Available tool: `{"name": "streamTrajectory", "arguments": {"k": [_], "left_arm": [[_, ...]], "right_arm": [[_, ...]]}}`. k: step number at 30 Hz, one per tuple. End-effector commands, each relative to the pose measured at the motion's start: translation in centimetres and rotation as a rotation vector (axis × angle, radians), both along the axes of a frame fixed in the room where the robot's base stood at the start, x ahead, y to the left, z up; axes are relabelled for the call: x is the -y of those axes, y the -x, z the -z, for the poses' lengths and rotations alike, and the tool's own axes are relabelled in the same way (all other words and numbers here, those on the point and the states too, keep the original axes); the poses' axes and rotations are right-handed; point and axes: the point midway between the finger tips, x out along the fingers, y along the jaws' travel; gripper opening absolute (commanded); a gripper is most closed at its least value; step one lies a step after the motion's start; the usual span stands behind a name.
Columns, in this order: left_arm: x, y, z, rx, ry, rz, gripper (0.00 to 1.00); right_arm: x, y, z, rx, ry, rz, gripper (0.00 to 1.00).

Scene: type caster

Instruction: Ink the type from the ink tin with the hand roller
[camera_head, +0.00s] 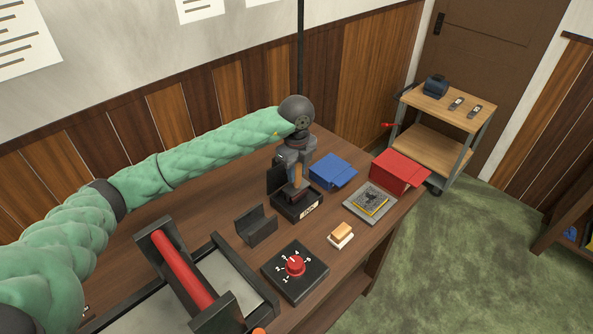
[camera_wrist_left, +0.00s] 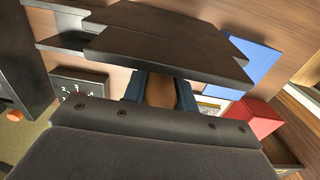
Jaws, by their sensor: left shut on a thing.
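My left gripper (camera_head: 295,166) points down over the ink tin (camera_head: 300,209), a low black open box with a pale label on its front. The gripper is shut on the brown handle of the hand roller (camera_head: 296,178); the handle also shows between the jaws in the left wrist view (camera_wrist_left: 160,92). The roller's lower end is at the tin's opening; whether it touches the ink cannot be told. The type (camera_head: 370,199) is a dark block in a yellow frame on a grey plate, right of the tin. My right gripper is out of view.
A blue box (camera_head: 333,171) and a red box (camera_head: 399,170) stand behind the type. A black stand (camera_head: 257,227), a dial box (camera_head: 295,271), a small wood-topped block (camera_head: 341,234) and a red-roller press (camera_head: 182,268) are in front. A cart (camera_head: 432,150) stands beyond the table.

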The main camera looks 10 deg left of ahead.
Motion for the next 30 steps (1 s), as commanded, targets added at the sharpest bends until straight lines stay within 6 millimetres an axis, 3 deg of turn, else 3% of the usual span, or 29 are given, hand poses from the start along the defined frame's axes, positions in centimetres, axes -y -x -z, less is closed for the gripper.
{"name": "streamTrajectory", "arguments": {"k": [16,30], "left_arm": [[0.0,0.1,0.0,-0.003,-0.001,0.001,0.05],[0.0,0.0,-3.0,-0.001,0.0,0.001,0.05]], "right_arm": [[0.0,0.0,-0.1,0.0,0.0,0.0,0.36],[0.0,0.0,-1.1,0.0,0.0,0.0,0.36]]}}
